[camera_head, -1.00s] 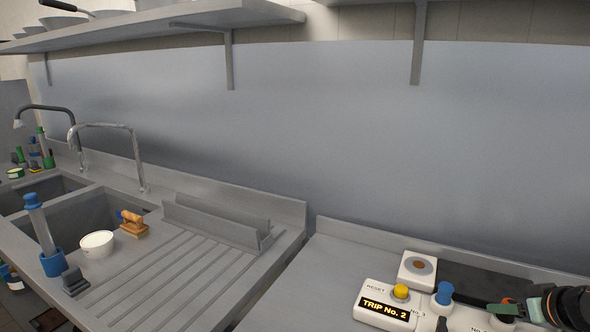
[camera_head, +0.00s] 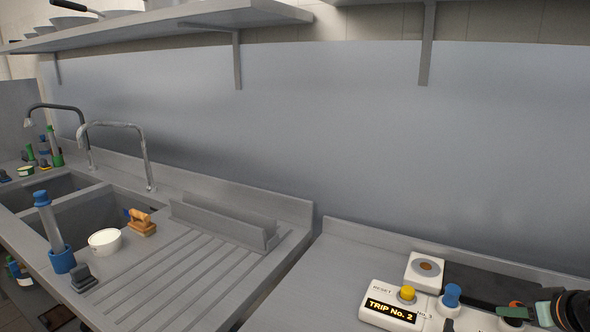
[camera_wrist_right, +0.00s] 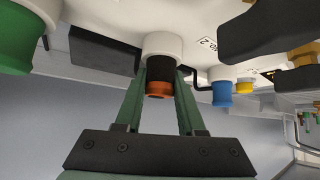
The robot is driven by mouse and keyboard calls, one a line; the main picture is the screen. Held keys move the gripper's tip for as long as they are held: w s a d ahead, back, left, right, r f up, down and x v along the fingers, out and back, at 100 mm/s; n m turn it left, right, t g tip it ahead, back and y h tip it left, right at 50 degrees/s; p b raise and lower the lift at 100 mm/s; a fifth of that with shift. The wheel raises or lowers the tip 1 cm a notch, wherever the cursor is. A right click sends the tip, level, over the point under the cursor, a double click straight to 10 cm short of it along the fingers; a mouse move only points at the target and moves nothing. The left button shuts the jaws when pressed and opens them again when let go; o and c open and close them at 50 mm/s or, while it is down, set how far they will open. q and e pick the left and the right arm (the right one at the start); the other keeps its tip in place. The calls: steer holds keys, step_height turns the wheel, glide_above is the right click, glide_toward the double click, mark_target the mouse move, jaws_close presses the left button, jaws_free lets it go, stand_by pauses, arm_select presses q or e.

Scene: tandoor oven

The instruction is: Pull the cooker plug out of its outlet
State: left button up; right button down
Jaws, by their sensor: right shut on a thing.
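My right gripper (camera_head: 512,312) is at the lower right of the head view, over the white outlet strip. In the right wrist view its two green fingers (camera_wrist_right: 160,95) are shut on a black plug with an orange end (camera_wrist_right: 158,88). The plug's black part meets a round white outlet (camera_wrist_right: 162,45), so it looks seated there. I cannot read a label that names it the cooker plug. A blue plug (camera_head: 452,296) stands beside it, also in the right wrist view (camera_wrist_right: 222,93). A green plug (camera_wrist_right: 18,40) is on the other side. My left gripper is out of view.
The control box (camera_head: 391,306) has a yellow button (camera_head: 407,293) and a lit "TRIP No. 2" display. A white box with a round orange-brown centre (camera_head: 425,269) sits behind it. A dark object hangs close in the wrist view (camera_wrist_right: 265,30). The counter left of the box is clear.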

steer(key=shift+r, duration=0.1)
stand_by(0.6)
steer(key=shift+r+p, duration=0.8)
steer(key=shift+p, duration=0.1)
steer(key=shift+r, duration=0.1)
steer(key=shift+r+p, duration=2.05)
steer(key=shift+r, duration=0.05)
steer(key=shift+r+p, duration=0.3)
steer(key=shift+r, duration=0.6)
steer(key=shift+s, duration=0.1)
